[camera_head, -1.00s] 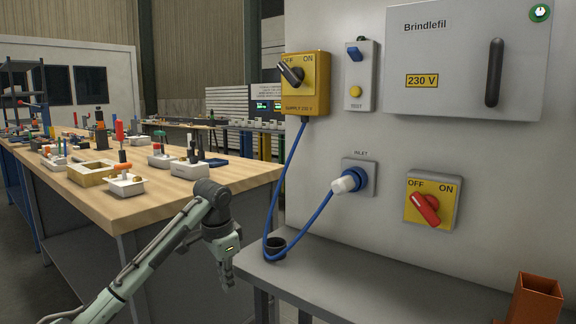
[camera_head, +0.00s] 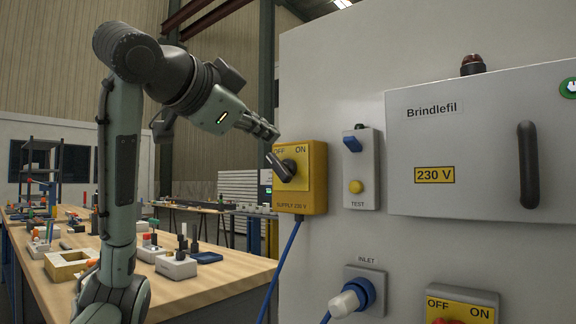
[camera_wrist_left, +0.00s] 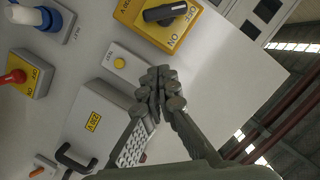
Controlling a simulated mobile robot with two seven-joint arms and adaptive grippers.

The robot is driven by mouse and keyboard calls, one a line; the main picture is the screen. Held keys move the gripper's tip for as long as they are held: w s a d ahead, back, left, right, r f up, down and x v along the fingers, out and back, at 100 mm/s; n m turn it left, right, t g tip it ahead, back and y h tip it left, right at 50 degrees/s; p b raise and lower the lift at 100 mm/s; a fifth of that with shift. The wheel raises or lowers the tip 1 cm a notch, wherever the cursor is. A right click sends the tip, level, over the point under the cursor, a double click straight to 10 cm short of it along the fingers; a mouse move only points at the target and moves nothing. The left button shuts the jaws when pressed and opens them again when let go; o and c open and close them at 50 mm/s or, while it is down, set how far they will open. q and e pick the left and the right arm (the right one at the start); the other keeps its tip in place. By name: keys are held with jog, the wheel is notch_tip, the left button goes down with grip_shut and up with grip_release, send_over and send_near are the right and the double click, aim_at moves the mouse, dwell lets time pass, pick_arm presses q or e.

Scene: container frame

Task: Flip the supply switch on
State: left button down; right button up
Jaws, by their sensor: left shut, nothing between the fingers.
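The supply switch is a yellow box (camera_head: 316,180) labelled SUPPLY 230 V, on the left part of the grey wall panel. Its black knob (camera_head: 283,167) points up and left, towards OFF. The box also shows upside down at the top of the left wrist view (camera_wrist_left: 150,32), with the knob (camera_wrist_left: 165,12) near the edge. My left gripper (camera_head: 270,132) is shut and empty, just above and left of the knob in the head view. In the wrist view its fingertips (camera_wrist_left: 160,82) are together, apart from the box. My right gripper is not in view.
A grey test box (camera_head: 361,168) with a blue lever and yellow button is right of the switch. Further right is the Brindlefil cabinet (camera_head: 450,120) with a black handle. Below are the inlet plug (camera_head: 349,300) and another yellow switch (camera_head: 460,305). A wooden workbench (camera_head: 225,262) stands left.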

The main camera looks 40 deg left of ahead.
aim_at(281, 164)
pick_arm(q)
jog(key=shift+s, duration=0.15)
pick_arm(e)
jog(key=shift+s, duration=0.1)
pick_arm(q)
jog(key=w+a+f, duration=0.1)
jog(key=w, duration=0.2)
jog(key=w+a+f, duration=0.1)
jog(key=w+f, duration=0.1)
jog(key=w, duration=0.1)
jog(key=w+a+f+p, duration=0.1)
jog(key=w, duration=0.3)
jog(key=shift+w+a+f, duration=0.1)
jog(key=shift+a+f, duration=0.15)
jog(key=shift+a, duration=0.15)
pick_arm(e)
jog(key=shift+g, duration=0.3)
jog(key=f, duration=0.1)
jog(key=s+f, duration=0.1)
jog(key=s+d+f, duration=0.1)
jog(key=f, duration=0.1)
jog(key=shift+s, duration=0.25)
pick_arm(q)
jog(key=shift+a, duration=0.1)
jog(key=shift+f, duration=0.1)
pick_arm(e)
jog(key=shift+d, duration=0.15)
